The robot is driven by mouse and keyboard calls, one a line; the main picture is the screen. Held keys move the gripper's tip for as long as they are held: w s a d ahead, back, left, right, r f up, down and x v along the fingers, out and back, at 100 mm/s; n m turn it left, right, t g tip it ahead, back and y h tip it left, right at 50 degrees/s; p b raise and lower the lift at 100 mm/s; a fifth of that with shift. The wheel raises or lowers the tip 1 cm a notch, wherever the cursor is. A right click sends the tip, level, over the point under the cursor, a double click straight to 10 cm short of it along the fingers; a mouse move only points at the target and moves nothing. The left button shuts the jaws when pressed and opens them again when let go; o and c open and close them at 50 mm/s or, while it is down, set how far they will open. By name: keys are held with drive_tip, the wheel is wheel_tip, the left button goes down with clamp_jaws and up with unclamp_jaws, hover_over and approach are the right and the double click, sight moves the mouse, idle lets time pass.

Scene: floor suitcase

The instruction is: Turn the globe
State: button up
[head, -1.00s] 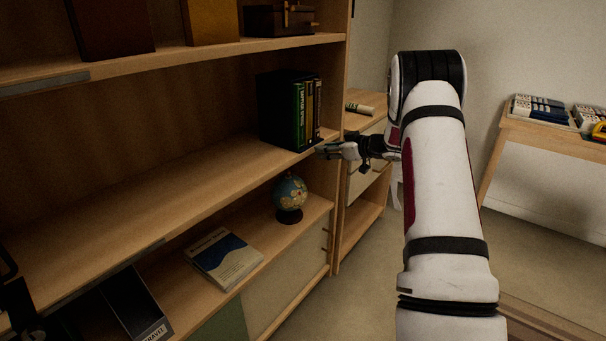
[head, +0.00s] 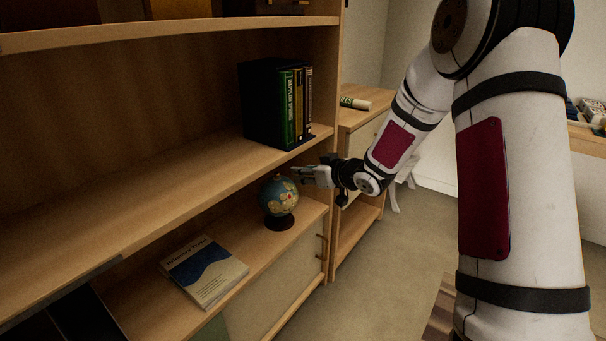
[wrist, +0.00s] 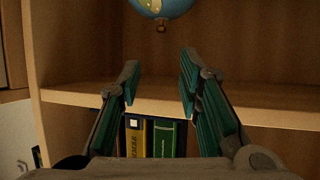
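A small blue globe (head: 279,196) on a dark round base stands on the lower shelf (head: 190,238), near its right end. It also shows at the top edge of the wrist view (wrist: 163,6), cut off by the frame. My gripper (head: 297,172) is just above and to the right of the globe in the head view, at about the height of the upper shelf's edge. In the wrist view my gripper (wrist: 160,72) has its two fingers spread apart with nothing between them. The globe is beyond the fingertips, and I see no contact.
A black holder with upright books (head: 285,103) stands on the shelf above, close to my gripper. A book with a blue and white cover (head: 204,271) lies flat left of the globe. A wooden cabinet (head: 352,215) stands right of the shelves.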

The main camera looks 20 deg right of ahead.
drive_tip(key=b, duration=0.4)
approach(277, 173)
drive_tip(key=x, duration=0.7)
drive_tip(key=shift+w+f, duration=0.15)
drive_tip(key=shift+w, duration=0.2)
clamp_jaws()
